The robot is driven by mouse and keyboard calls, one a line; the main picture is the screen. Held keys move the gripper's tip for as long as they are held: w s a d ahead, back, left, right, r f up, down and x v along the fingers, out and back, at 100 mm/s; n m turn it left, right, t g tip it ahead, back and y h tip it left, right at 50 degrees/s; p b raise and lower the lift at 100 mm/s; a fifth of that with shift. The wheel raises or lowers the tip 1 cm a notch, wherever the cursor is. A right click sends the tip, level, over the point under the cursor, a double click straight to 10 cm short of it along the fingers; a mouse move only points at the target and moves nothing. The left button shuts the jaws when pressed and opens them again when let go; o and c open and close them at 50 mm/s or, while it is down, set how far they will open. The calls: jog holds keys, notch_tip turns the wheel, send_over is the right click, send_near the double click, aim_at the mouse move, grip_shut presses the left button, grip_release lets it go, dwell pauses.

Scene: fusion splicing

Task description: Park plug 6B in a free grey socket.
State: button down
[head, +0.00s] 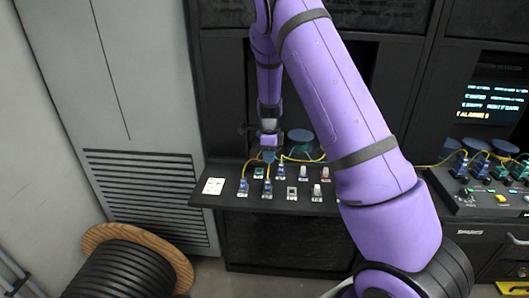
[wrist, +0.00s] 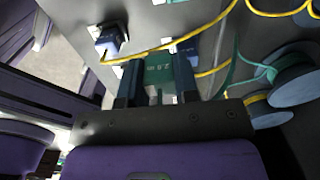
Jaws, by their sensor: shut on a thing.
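My gripper (head: 268,153) hangs over the back left of the sloped socket panel (head: 222,201). In the wrist view its two dark fingers (wrist: 158,82) are shut on a green plug (wrist: 158,68), whose pale lettering I cannot read surely. The gap between plug and panel cannot be judged. A grey socket (head: 292,193) in the front row looks empty. Another grey socket (head: 316,193) to its right has a pale piece at it, and I cannot tell whether it is free. A green socket (head: 258,173) lies just below my gripper.
Blue plugs stand at the panel's left (head: 243,186), beside it (head: 267,187) and behind (head: 281,171). One blue plug (wrist: 110,42) shows in the wrist view. Yellow cable (wrist: 215,25) loops past the fingers, near round spools (wrist: 292,78). A second panel (head: 460,200) stands right.

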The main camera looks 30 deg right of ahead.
send_over(292, 192)
jog(key=shift+f, duration=3.15)
jog(key=shift+f, duration=0.55)
jog(key=c, duration=0.8)
grip_release()
jog(key=shift+r, duration=0.15)
notch_tip(292, 192, up, 11)
jog(key=shift+f, duration=0.2)
